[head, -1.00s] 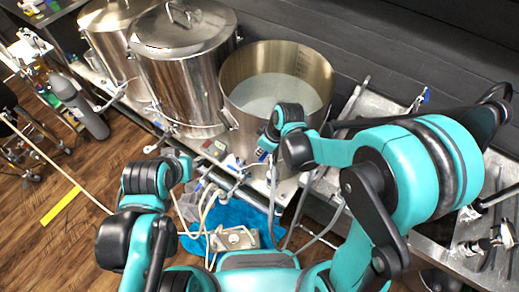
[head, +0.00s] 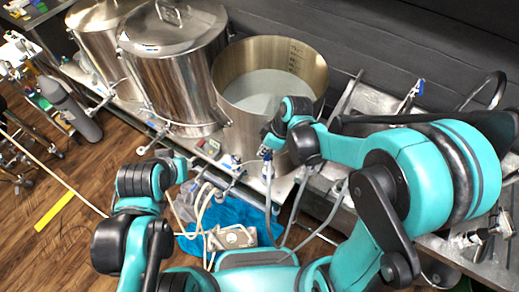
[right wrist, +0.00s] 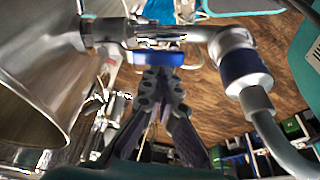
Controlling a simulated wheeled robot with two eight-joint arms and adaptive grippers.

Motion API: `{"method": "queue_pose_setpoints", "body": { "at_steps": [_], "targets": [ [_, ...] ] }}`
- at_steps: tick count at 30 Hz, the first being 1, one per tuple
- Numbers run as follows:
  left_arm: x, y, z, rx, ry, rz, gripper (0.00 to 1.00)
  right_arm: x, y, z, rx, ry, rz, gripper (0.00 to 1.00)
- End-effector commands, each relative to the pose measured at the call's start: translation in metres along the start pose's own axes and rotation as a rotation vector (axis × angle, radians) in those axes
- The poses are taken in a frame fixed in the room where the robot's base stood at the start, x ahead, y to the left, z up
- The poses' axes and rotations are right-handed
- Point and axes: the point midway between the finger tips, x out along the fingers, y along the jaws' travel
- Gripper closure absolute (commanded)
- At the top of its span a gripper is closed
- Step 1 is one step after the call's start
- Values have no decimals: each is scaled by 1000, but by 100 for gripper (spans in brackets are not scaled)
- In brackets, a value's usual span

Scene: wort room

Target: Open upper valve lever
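In the right wrist view, a blue valve lever (right wrist: 155,58) sits on a metal valve body (right wrist: 150,32) that runs sideways from the steel kettle wall. My right gripper (right wrist: 162,80) is just below the lever in that picture. Its dark fingers converge at their tips with nothing visible between them; I cannot tell whether they touch the lever. In the head view, my right wrist (head: 293,125) is in front of the open kettle (head: 228,105), and its fingers are mostly hidden. My left wrist (head: 172,170) is lower left; its fingers cannot be made out.
A blue-collared elbow (right wrist: 245,65) with a grey hose is right of the lever. Two lidded kettles (head: 172,75) stand left of the open one. A pump (head: 232,237) with hoses lies near a blue cloth (head: 255,222). A steel sink (head: 360,110) is at right.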

Motion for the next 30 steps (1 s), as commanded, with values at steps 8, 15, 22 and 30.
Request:
{"method": "queue_pose_setpoints", "body": {
  "at_steps": [8,15,22,30],
  "targets": [
    [2,0,1,0,0,0,60,-2,0,5,1,-1,0,100],
    [2,0,1,0,0,0,60,-2,0,6,2,-2,0,100],
    [2,0,1,0,0,0,60,-2,0,6,2,-3,1,100],
    [6,0,4,0,0,0,60,6,0,-13,2,-2,1,100]
  ]
}}
